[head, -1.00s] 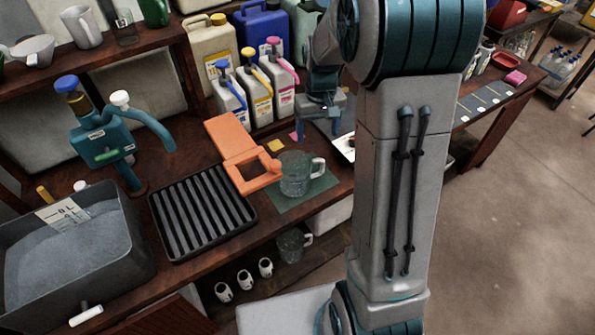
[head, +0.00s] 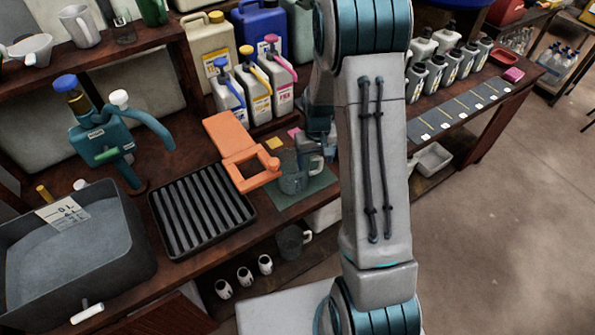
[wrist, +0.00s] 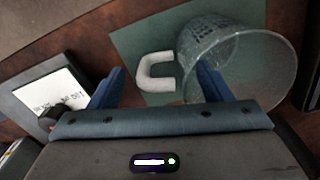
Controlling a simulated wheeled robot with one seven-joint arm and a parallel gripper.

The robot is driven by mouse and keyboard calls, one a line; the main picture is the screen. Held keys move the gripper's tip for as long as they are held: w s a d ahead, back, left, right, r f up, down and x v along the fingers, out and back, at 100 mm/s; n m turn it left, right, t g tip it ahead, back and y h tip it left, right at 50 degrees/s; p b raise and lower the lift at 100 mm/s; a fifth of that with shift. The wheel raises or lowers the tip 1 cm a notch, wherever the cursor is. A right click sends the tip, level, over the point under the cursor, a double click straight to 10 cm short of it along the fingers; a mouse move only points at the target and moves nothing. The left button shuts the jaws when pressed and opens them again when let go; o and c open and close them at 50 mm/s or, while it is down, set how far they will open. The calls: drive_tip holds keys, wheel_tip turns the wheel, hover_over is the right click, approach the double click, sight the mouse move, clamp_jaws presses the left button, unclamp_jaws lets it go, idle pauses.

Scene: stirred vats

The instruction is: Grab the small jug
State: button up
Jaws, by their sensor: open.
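The small jug (head: 291,181) is clear glass with a white handle and stands on a dark green mat (head: 313,189) beside the orange clamp-like stand. In the wrist view the jug (wrist: 240,65) fills the right side, and its white handle (wrist: 155,72) points left. My gripper (wrist: 158,88) is open and empty, with blue fingers. The handle lies between the two fingertips in the picture; the right finger overlaps the jug's wall. I cannot tell whether it touches. In the head view my gripper is close behind and right of the jug, partly hidden by my arm.
The orange stand (head: 240,151) is just left of the jug. A black ribbed tray (head: 203,211) and a grey basin (head: 75,250) lie further left. Another jug (head: 290,241) sits on the shelf below.

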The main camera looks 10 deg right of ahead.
drive_tip(key=shift+f, duration=0.65)
drive_tip(key=c, duration=1.1)
drive_tip(key=shift+r, duration=0.1)
